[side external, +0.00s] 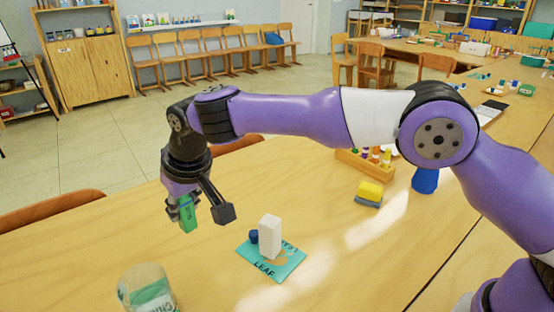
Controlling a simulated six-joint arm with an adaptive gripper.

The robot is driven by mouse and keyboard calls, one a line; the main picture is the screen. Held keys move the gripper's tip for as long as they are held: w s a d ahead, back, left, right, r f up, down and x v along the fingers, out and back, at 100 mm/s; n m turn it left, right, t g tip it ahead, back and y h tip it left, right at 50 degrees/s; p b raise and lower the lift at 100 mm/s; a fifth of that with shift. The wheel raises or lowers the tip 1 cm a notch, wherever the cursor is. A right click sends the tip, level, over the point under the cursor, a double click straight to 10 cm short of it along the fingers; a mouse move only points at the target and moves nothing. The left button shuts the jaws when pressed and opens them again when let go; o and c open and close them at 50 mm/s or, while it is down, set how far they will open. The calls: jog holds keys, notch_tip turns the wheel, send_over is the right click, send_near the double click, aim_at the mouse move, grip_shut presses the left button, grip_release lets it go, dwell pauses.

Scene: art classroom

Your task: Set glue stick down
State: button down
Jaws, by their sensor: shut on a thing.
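My gripper (184,212) points down over the left part of the wooden table and is shut on a green block-like object, which I take to be the glue stick (188,216). It is held upright, and its lower end appears to be above the tabletop, though the exact gap is hard to judge. The fingers cover part of its sides. To the right of it, a teal card (285,267) marked "LEAF" lies flat on the table. A white upright block (270,236) and a small dark blue cylinder (253,237) stand on or at the card.
A jar with a green-and-white label (150,290) stands at the front left. A yellow and grey-blue sponge-like block (369,193), a wooden rack of small bottles (365,163) and a blue cup (425,180) are farther right. The tabletop (110,240) left of my gripper is bare.

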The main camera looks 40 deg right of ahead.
jog(key=d+r+m+h, duration=0.1)
jog(key=d+r+m, duration=0.15)
jog(key=d, duration=0.85)
jog(key=w+d+f, duration=0.2)
jog(key=d, duration=0.1)
jog(key=w+d+f, duration=0.2)
jog(key=d, duration=0.1)
jog(key=w+d+f, duration=0.1)
jog(key=w+d, duration=0.1)
jog(key=d, duration=0.1)
jog(key=shift+f, duration=2.4)
jog(key=shift+f, duration=0.15)
jog(key=c, duration=0.7)
grip_release()
jog(key=shift+o, duration=0.2)
